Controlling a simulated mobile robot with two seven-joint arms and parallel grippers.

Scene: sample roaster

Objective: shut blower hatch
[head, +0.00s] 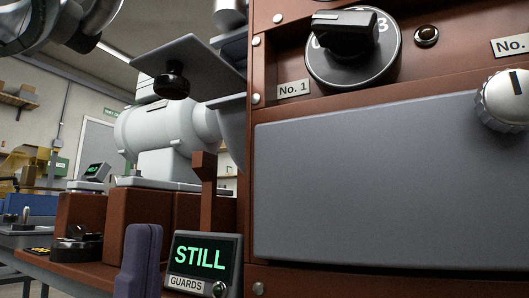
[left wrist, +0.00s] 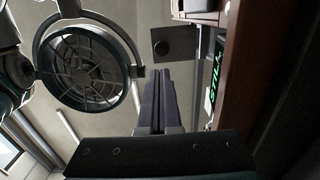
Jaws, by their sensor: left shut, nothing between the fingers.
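A grey flat plate with a black round knob, which looks like the blower hatch (head: 200,52), sticks out tilted at upper left of the head view, beside the brown cabinet. In the left wrist view the hatch (left wrist: 163,34) is a dark square beyond my fingertips, its knob facing me. My left gripper (head: 143,232) shows as purple-grey fingers low in the head view, well below the hatch and apart from it. In the left wrist view its fingers (left wrist: 158,75) are together and empty. The hatch's hinge is not clear. My right gripper is not seen.
The brown cabinet (head: 280,70) fills the right, with a black dial (head: 352,60), a silver knob (head: 505,100) and a grey panel (head: 390,185). A small display reading STILL (head: 202,258) stands close right of my gripper. A round grille (left wrist: 85,75) shows in the wrist view.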

